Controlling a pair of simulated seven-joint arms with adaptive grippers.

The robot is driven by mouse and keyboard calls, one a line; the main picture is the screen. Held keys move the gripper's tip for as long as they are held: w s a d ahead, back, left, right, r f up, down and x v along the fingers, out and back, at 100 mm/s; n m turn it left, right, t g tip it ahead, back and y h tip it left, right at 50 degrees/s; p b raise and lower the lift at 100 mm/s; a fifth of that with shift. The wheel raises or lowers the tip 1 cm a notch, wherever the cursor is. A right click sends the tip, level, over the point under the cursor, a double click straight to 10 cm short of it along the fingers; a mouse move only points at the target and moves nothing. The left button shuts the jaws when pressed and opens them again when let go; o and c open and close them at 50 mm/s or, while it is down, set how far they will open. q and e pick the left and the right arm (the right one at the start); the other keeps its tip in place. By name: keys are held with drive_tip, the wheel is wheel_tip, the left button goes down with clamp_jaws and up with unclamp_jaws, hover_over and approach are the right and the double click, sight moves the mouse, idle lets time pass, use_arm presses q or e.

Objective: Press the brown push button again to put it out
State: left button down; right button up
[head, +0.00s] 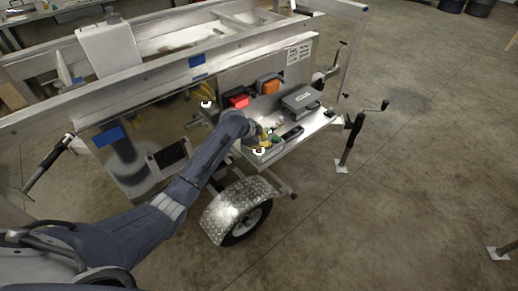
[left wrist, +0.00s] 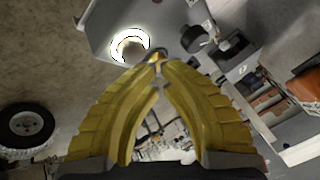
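The brown push button (left wrist: 131,46) shows in the left wrist view with a bright white glow around it, on a light grey box (left wrist: 100,20). In the head view a small bright glow (head: 259,151) marks it at the front left of the trailer's deck. My left gripper (head: 265,137) is just above that box. Its yellow fingers (left wrist: 157,72) come together at the tips in the left wrist view, with nothing clearly held. The tips appear close beside the button; I cannot tell whether they touch it. My right gripper is not in view.
A grey case (head: 301,101), a red box (head: 238,101) and an orange box (head: 268,84) are by the deck's panel. A black round knob (left wrist: 195,38) is near the button. The trailer wheel (head: 245,221) is below. Open concrete floor (head: 400,200) lies to the right.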

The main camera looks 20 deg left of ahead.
use_arm(q)
drive_tip(key=shift+f, duration=0.25)
idle(0.4)
drive_tip(key=shift+f, duration=0.2)
drive_tip(key=shift+f, duration=0.3)
idle(0.7)
drive_tip(key=shift+r, duration=0.75)
wheel_tip(320, 180, up, 6)
idle(0.9)
